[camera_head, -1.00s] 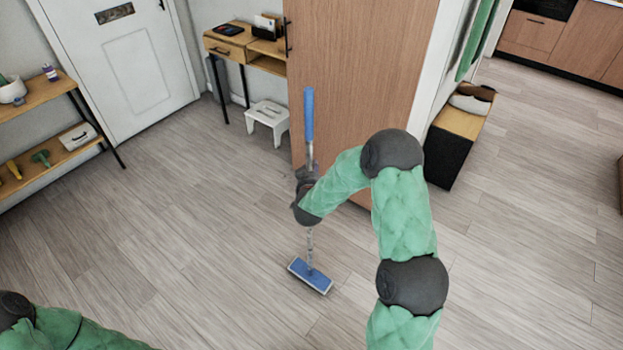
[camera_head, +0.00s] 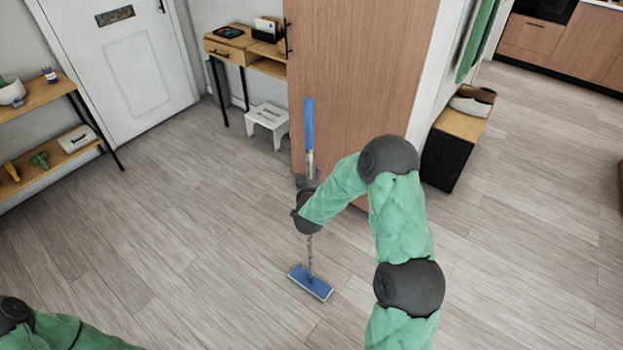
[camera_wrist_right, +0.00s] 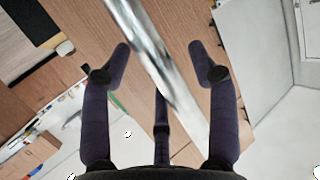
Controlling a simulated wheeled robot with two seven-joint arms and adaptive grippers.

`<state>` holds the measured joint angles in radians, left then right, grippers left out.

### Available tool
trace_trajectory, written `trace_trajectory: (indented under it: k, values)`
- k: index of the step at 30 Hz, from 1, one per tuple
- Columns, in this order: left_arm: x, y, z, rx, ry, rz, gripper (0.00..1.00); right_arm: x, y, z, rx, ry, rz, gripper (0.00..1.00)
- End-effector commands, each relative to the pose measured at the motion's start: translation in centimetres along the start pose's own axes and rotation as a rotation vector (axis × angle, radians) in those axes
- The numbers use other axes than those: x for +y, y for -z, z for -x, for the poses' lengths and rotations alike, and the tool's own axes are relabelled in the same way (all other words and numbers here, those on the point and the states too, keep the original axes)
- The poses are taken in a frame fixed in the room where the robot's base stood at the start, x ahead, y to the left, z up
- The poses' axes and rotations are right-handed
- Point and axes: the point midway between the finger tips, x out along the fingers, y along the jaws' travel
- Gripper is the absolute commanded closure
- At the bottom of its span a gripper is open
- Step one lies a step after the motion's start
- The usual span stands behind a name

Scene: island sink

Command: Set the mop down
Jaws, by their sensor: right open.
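The mop has a blue grip (camera_head: 309,124), a silver pole and a flat blue head (camera_head: 311,283). It is upright, with the head down at the floor in the head view. My right gripper (camera_head: 305,187) is at the middle of the pole, mostly hidden by my own wrist. In the right wrist view, the silver pole (camera_wrist_right: 155,60) runs between the fingers of my right gripper (camera_wrist_right: 160,62), which are spread apart with gaps beside the pole. My left arm shows only at the lower left corner; its gripper is out of view.
A tall wooden cabinet (camera_head: 360,70) stands just behind the mop. A white step stool (camera_head: 267,122) and a narrow desk (camera_head: 240,48) are left of it. A bench (camera_head: 458,135) stands to the right. The floor (camera_head: 170,230) around the mop head is clear.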

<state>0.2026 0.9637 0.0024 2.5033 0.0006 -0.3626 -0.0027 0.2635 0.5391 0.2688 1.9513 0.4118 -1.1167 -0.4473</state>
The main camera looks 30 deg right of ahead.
Motion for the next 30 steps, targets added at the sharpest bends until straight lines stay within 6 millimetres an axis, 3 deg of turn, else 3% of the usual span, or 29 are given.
trace_trajectory:
  k: [5,21,30]
  values:
    - [0.2,0.0,0.5,0.000,0.000,0.000,0.60,0.0,0.2,0.8,-0.002,0.001,0.000,0.40]
    - [1.0,-0.1,2.9,0.000,0.000,0.000,0.60,-0.1,0.3,10.5,-0.001,0.002,0.001,0.40]
    - [1.1,-0.1,3.1,0.000,0.000,0.000,0.60,0.0,0.1,12.1,-0.001,0.000,0.000,0.40]
